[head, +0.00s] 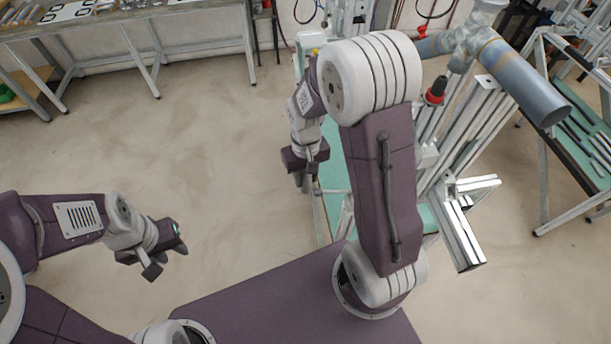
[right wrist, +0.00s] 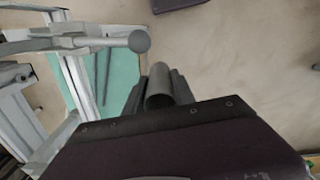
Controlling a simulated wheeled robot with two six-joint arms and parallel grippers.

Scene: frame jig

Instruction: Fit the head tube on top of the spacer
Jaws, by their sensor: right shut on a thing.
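A short grey tube, which looks like the head tube (right wrist: 159,88), sits between the dark fingers of my right gripper (right wrist: 158,92) in the right wrist view. I see it nearly end-on. In the head view my right gripper (head: 305,178) hangs over the left edge of the jig's green bed, shut on the tube, of which little shows. I cannot make out the spacer in either view. My left gripper (head: 166,262) is empty, its fingers apart, over bare floor at the lower left.
The aluminium jig (head: 463,232) stands behind and right of my right arm. A round-ended rod (right wrist: 139,41) juts near the held tube in the wrist view. A large blue-grey tube (head: 525,88) is at upper right. Benches line the back and right. The floor at left is clear.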

